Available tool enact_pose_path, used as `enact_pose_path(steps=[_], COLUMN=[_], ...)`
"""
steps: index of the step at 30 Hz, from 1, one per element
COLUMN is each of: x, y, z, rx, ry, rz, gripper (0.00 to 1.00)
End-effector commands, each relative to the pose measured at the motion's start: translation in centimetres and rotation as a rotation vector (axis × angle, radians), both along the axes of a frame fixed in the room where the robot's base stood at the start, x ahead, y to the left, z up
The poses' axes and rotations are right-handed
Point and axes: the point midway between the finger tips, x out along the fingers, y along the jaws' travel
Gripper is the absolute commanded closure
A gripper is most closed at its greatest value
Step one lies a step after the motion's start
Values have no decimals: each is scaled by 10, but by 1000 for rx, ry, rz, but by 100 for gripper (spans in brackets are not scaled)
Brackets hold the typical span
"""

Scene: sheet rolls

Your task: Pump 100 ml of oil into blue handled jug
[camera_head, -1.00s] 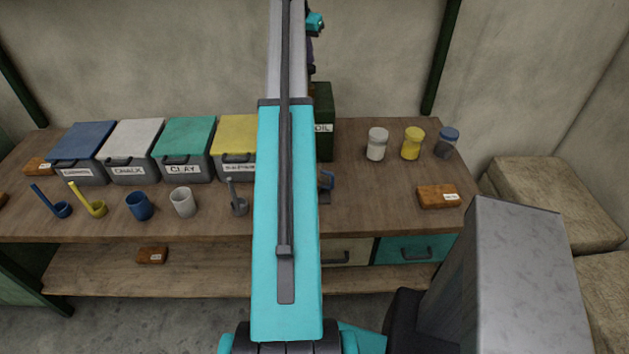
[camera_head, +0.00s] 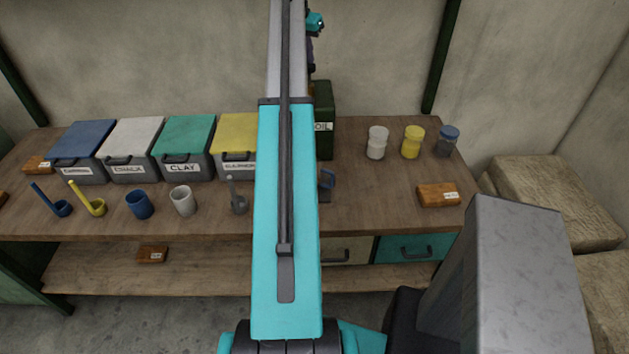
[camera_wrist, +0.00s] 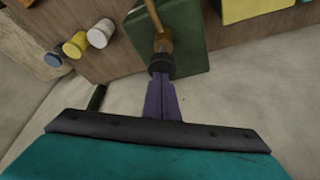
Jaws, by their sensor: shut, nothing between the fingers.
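The green oil can (camera_head: 324,145), labelled OIL, stands on the bench partly behind my arm. In the wrist view its green top (camera_wrist: 190,35) shows, with a brown pump stem and a dark knob (camera_wrist: 161,64). My gripper (camera_wrist: 160,82) has purple fingers, shut with nothing between them. Their tips are at the knob in that view; I cannot tell whether they touch it. The blue-handled jug (camera_head: 327,180) stands on the bench in front of the can, and my arm hides most of it. Any oil inside is hidden.
Left are lidded bins (camera_head: 185,145) with ladles and cups in front, including a blue cup (camera_head: 139,205) and a white cup (camera_head: 183,201). Right are white (camera_head: 377,143), yellow (camera_head: 412,142) and blue-lidded (camera_head: 447,141) jars and a brown block (camera_head: 438,195). Bench between can and block is clear.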

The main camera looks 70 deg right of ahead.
Motion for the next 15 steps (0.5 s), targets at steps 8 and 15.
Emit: enact_pose_path(steps=[8, 15], x=[0, 0], y=[0, 0], z=[-7, -13], rx=[0, 1], ry=[0, 0], rz=[0, 0], gripper=[100, 100])
